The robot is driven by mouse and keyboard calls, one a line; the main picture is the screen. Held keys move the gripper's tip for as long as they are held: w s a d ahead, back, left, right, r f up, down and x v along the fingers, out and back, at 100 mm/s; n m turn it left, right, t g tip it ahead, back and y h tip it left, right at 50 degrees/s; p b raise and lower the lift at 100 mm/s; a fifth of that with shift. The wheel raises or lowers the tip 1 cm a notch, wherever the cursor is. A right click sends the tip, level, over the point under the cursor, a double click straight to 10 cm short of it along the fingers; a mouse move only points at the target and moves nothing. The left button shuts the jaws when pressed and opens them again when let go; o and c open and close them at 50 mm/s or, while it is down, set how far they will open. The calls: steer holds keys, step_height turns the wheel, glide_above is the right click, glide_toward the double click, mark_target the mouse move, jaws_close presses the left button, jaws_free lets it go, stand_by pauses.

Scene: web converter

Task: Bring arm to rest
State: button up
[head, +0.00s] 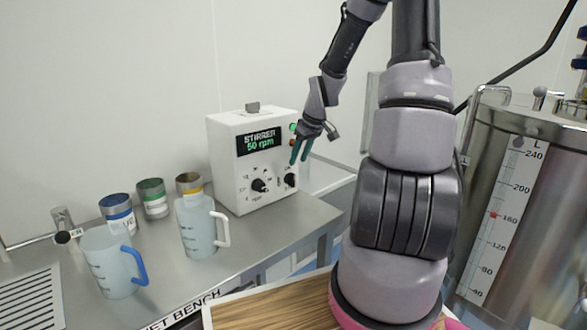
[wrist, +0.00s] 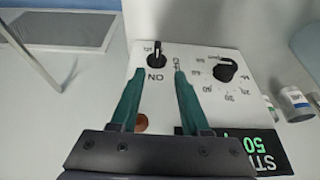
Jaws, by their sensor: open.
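My gripper (head: 298,162) is open, its two green fingers pointing down in front of the right side of the white stirrer box (head: 228,160). The box's display (head: 258,141) reads "STIRRER 50 rpm". Its front has a black dial (head: 259,185) and a smaller black knob (head: 290,180) just below my fingertips. In the wrist view, my gripper (wrist: 158,72) has nothing between its fingers; the small knob (wrist: 157,55) lies just beyond the fingertips and the dial (wrist: 230,70) is to the right. I cannot tell whether a fingertip touches the panel. My fingers and palm partly cover the box front.
A jug with a blue handle (head: 110,265), a jug with a white handle (head: 196,228) and several lidded tins (head: 152,197) stand on the steel bench (head: 270,238) at left. A metal tank (head: 540,200) with a level scale stands at right.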

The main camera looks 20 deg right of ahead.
steer(key=shift+v, duration=1)
steer(key=s+a+r+m+t, duration=0.1)
steer(key=s+a+r+m, duration=0.3)
steer(key=s+r, duration=0.7)
steer(key=s+a+r+m+t, duration=0.2)
steer(key=s+a+r+m, duration=0.2)
steer(key=s+r, duration=0.8)
steer(key=shift+s+a, duration=0.45)
steer(key=shift+a, duration=0.15)
